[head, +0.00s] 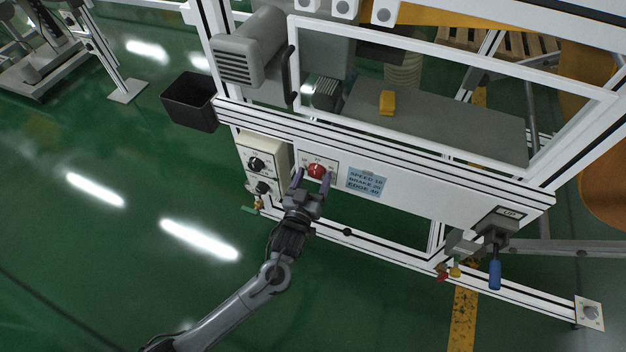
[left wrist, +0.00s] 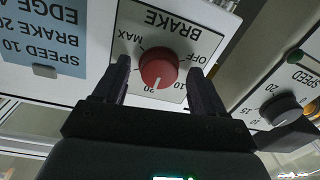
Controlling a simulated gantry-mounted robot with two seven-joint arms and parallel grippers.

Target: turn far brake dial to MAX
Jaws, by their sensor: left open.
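The brake dial is a red round knob (head: 316,170) on a white plate on the machine's front panel. In the left wrist view the knob (left wrist: 158,68) appears upside down, under the word BRAKE, with OFF and MAX at either side. Its white pointer mark faces down in that picture, towards the numbers and away from MAX. My left gripper (head: 313,179) is open in front of the dial. In the left wrist view its two dark fingers (left wrist: 160,80) stand on either side of the knob, with visible gaps. My right gripper is not in view.
A cream box (head: 262,172) with black knobs, one a speed dial (left wrist: 281,110), sits beside the plate. A blue label (head: 367,183) reads SPEED 10, BRAKE 20, EDGE 40. A black bin (head: 190,102) hangs at left. A blue-handled lever (head: 495,272) is at right.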

